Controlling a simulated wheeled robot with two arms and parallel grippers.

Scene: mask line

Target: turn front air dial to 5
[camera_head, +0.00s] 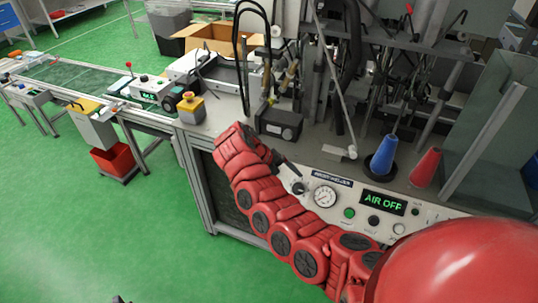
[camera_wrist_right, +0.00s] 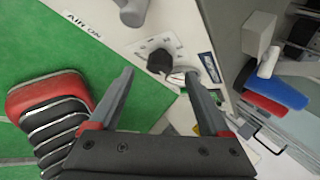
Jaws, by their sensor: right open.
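The front air dial is a black knob (camera_wrist_right: 160,62) on a pale plate with markings, which are too small to read. In the head view the dial (camera_head: 299,188) sits on the front panel, left of the round pressure gauge (camera_head: 325,196). My right gripper (camera_head: 283,161) is just above and left of it. In the right wrist view my right gripper (camera_wrist_right: 166,68) is open, with the knob showing between its fingertips; I cannot tell whether they touch it. A small dark tip at the bottom edge of the head view may be my left gripper (camera_head: 119,299).
The panel display (camera_head: 384,203) reads AIR OFF. A green button (camera_head: 349,212) and black knobs sit beside it. A blue cone (camera_head: 383,154) and a red cone (camera_head: 426,167) stand behind the panel. Green floor is open at left.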

